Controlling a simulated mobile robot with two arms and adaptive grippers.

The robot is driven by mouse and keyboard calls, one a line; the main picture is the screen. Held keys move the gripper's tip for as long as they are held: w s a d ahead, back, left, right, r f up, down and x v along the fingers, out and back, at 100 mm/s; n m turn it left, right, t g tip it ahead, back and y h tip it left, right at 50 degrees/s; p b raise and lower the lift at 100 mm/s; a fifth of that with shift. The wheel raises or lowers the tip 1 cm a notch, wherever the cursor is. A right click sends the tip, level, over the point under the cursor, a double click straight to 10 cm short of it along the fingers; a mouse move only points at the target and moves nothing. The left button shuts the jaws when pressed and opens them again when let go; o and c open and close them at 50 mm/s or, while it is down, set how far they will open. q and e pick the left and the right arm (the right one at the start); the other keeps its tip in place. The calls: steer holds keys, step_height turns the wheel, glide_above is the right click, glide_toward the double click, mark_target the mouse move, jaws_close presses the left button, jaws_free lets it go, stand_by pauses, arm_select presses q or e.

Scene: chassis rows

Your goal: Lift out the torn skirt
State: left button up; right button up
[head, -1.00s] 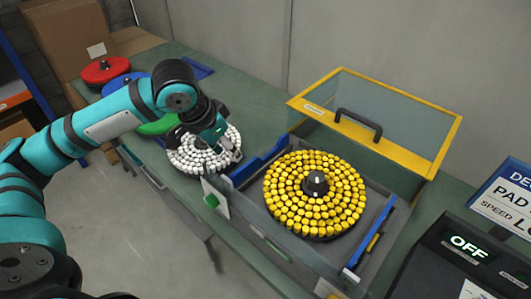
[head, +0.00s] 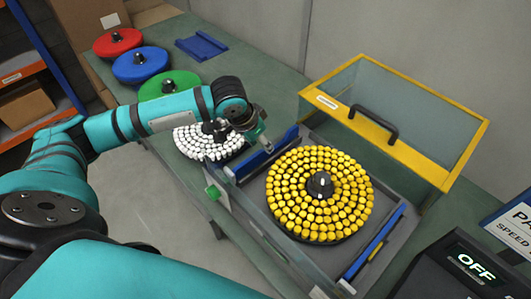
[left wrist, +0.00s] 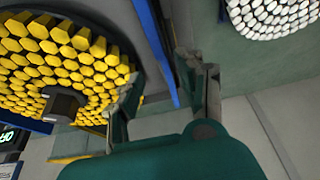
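A blue strip (head: 262,159) runs along the left side of the bay that holds the yellow-studded disc (head: 335,222). A second blue strip (head: 374,243) lies along the bay's right side. I cannot tell from the head view which one is torn. My left gripper (head: 266,143) is just above the left strip, near its middle. In the left wrist view the gripper's fingers (left wrist: 165,108) are apart with nothing between them, and the blue strip (left wrist: 157,45) shows beyond them. My right gripper is not in view.
A yellow-framed clear lid (head: 400,150) with a black handle stands open behind the bay. A white-studded disc (head: 195,143) is left of it. Green (head: 170,86), blue (head: 140,66) and red discs (head: 117,43) and a blue tray (head: 201,46) lie further back. A control box reading OFF (head: 470,268) stands at right.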

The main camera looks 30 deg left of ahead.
mark_target(263, 149)
arm_select(q)
steer(key=shift+p+x, duration=0.35)
steer(key=shift+x, duration=0.55)
steer(key=x, duration=0.1)
steer(key=p+x, duration=0.1)
steer(key=x, duration=0.1)
steer(key=shift+a+f, duration=0.25)
steer(key=shift+f, duration=0.15)
steer(key=shift+w+f, duration=0.1)
steer(key=shift+f, duration=0.3)
steer(key=c, duration=0.7)
jaws_close()
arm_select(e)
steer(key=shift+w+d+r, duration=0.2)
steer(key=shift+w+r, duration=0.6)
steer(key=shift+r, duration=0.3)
arm_select(q)
steer(key=shift+r, duration=0.1)
